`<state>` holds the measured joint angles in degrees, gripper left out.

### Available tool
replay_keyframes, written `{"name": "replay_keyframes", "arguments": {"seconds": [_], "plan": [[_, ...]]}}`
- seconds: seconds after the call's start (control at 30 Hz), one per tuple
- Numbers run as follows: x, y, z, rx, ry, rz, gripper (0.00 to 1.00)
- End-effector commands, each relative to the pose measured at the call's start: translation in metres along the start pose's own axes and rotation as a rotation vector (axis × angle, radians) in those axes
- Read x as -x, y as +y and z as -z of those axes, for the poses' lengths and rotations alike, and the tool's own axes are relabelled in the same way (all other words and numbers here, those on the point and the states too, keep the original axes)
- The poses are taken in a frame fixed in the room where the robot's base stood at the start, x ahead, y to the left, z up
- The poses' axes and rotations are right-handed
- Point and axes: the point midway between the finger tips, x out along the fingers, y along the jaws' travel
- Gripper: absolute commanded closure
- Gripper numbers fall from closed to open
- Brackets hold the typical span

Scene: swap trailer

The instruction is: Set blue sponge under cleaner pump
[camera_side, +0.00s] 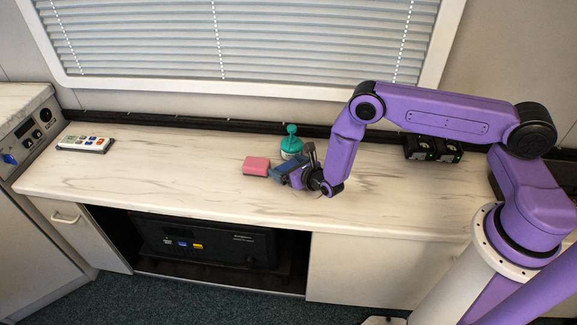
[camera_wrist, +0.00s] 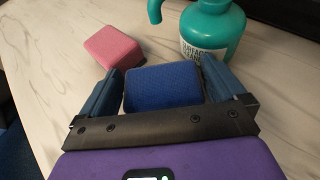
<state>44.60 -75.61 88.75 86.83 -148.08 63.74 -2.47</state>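The blue sponge (camera_wrist: 163,87) lies between the two fingers of my gripper (camera_wrist: 163,75) in the wrist view. The fingers are at its left and right sides; I cannot tell whether they press on it. In the side view, my gripper (camera_side: 285,166) is low over the counter and largely hides the sponge. The teal cleaner pump bottle (camera_side: 291,147) stands upright just behind my gripper. In the wrist view the bottle (camera_wrist: 211,30) is beyond the right finger, its label facing the camera and its top cut off. The sponge is apart from the bottle.
A pink sponge (camera_side: 256,166) lies on the counter (camera_side: 180,185) just left of my gripper. Black boxes (camera_side: 433,149) stand at the back right. The counter between remote and pink sponge is clear.

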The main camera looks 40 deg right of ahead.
Motion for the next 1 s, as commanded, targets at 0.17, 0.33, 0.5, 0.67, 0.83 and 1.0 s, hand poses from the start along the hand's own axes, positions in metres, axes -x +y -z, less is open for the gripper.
{"name": "replay_keyframes", "arguments": {"seconds": [0.17,0.33,0.5,0.67,0.83,1.0], "plan": [[0.000,-0.001,0.000,-0.001,0.000,0.002,0.00],[0.002,-0.001,-0.004,-0.002,-0.001,0.002,0.00],[0.014,0.000,-0.011,0.001,0.002,0.001,0.00],[0.037,0.000,-0.012,0.001,0.001,0.000,0.00],[0.064,0.000,-0.011,0.001,0.001,0.000,0.00],[0.091,0.000,-0.011,0.002,0.002,-0.001,0.00]]}}
